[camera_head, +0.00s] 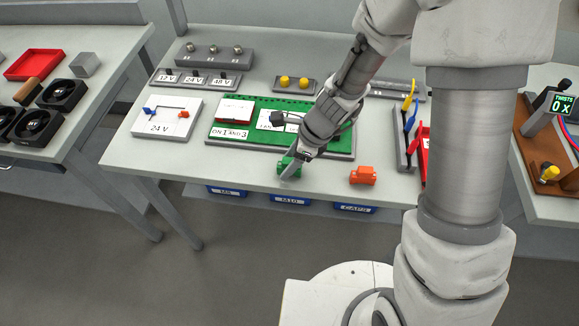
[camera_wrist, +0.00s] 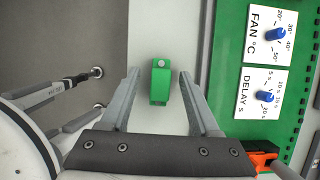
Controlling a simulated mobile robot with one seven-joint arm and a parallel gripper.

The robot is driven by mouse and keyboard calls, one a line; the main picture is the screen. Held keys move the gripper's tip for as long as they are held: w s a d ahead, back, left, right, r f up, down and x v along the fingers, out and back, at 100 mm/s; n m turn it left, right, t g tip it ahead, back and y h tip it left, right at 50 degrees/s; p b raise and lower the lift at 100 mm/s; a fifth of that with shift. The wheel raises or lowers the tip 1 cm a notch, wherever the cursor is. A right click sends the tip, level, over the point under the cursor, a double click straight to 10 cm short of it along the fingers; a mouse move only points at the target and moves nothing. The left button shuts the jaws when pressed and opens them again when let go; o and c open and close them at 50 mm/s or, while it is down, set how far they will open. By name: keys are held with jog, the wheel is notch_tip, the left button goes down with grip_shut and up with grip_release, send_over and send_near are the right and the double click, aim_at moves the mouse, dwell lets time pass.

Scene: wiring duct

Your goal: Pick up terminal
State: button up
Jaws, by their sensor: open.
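A green terminal (camera_wrist: 160,87) lies on the bare front strip of the grey table and shows whole in the wrist view. My gripper (camera_wrist: 158,74) is open, with one finger on each side of the terminal and a gap on both sides. In the head view my gripper (camera_head: 291,170) is low over the table's front edge and partly hides the green terminal (camera_head: 283,161). An orange terminal (camera_head: 362,175) stands on the table to the right of my gripper; part of it also shows in the wrist view (camera_wrist: 262,161).
The green board (camera_head: 262,147) with dials and labels lies just behind the terminals. A white 24 V panel (camera_head: 166,119) is to the left. Blue bins (camera_head: 290,201) hang below the front edge.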

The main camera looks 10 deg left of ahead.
grip_shut()
dwell(0.3)
